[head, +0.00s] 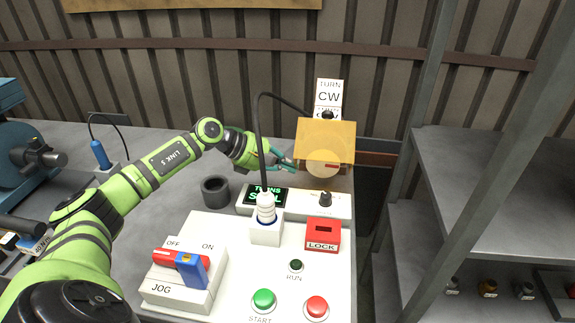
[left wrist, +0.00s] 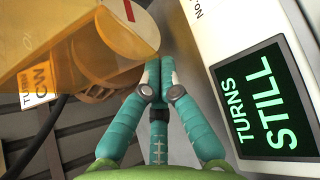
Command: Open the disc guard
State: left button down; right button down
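The disc guard (head: 326,135) is a see-through orange cover at the back of the bench. It stands in front of and over a pale round disc (head: 322,183) with a red mark. In the left wrist view the guard (left wrist: 60,45) fills the upper left, with part of the disc (left wrist: 130,18) beside it. My left gripper (head: 291,164) is just left of the guard's lower edge. In the left wrist view its teal fingertips (left wrist: 154,78) are together, with nothing seen between them, close to the guard's edge; I cannot tell whether they touch it. My right gripper is not in view.
A display reading "TURNS STILL" (head: 266,196) sits below my left gripper. A black cable (head: 259,125) arches from a white plug (head: 265,208) past the gripper. A dark cup (head: 215,192), a red LOCK block (head: 322,234) and a JOG switch (head: 180,280) stand nearer.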

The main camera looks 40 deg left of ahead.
pick_arm(q)
jog(key=shift+s+d+r+n+g+h+p, duration=0.2)
jog(key=shift+r+n+g+p, duration=0.15)
jog(key=shift+r+g, duration=0.25)
jog(key=shift+s+d+r+n+g+h+p, duration=0.15)
jog(key=shift+r+n+g, duration=0.25)
jog(key=shift+r, duration=0.4)
jog(key=shift+s+r, duration=0.1)
jog(key=shift+r, duration=0.05)
jog(key=shift+s+r, duration=0.15)
jog(key=shift+r, duration=0.4)
